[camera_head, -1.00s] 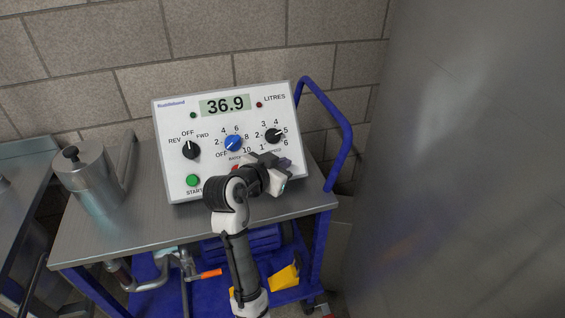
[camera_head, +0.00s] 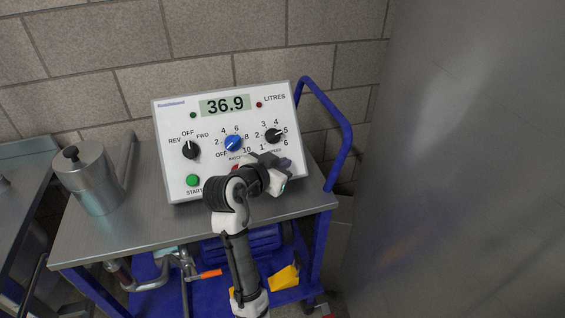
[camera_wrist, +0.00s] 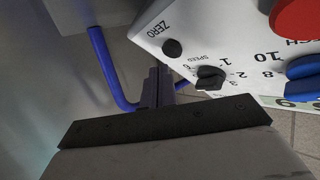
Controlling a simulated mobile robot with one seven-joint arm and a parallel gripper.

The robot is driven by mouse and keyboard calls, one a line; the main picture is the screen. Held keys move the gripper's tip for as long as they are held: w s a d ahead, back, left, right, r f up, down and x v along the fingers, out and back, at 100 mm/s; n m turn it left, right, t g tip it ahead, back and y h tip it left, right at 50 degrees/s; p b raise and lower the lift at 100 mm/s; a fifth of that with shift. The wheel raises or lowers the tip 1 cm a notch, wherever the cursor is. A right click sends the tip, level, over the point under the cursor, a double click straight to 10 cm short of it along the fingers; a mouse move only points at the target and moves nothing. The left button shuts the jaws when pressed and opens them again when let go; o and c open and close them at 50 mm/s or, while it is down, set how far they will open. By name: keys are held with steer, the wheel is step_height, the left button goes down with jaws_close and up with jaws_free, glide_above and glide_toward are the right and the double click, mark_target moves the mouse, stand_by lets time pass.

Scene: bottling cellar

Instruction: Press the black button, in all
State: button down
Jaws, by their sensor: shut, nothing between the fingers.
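The black button (camera_wrist: 172,48), marked ZERO, is on the white face of the control panel (camera_head: 170,120). In the head view my arm and gripper hide it. My gripper (camera_head: 278,161) is in front of the panel's lower right part. In the wrist view my gripper's fingers (camera_wrist: 160,70) are shut with nothing between them, and their tips appear just beside the black button. I cannot tell whether they touch the panel.
The panel also has a green START button (camera_head: 193,180), a red button (camera_wrist: 298,18), a blue knob (camera_head: 233,143) and black knobs. A metal pot (camera_head: 90,180) stands left on the trolley top (camera_head: 130,225). A blue handle (camera_head: 345,150) rises at right.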

steer(key=shift+w+a+f, duration=0.1)
steer(key=shift+w+f, duration=0.15)
steer(key=shift+w, duration=0.05)
steer(key=shift+w+a+f+b, duration=0.1)
steer(key=shift+w+f+b, duration=0.25)
steer(key=shift+b, duration=0.05)
stand_by(1.0)
steer(key=shift+s+d+r+p, duration=0.2)
steer(key=shift+s+r+p, duration=0.35)
steer(key=shift+s, duration=0.1)
steer(key=s+r+p, duration=0.1)
steer(key=s+d+r+p, duration=0.1)
steer(key=s+r+p, duration=0.1)
steer(key=shift+s+d+r, duration=0.1)
steer(key=shift+s+r, duration=0.1)
steer(key=shift+s, duration=0.1)
stand_by(0.4)
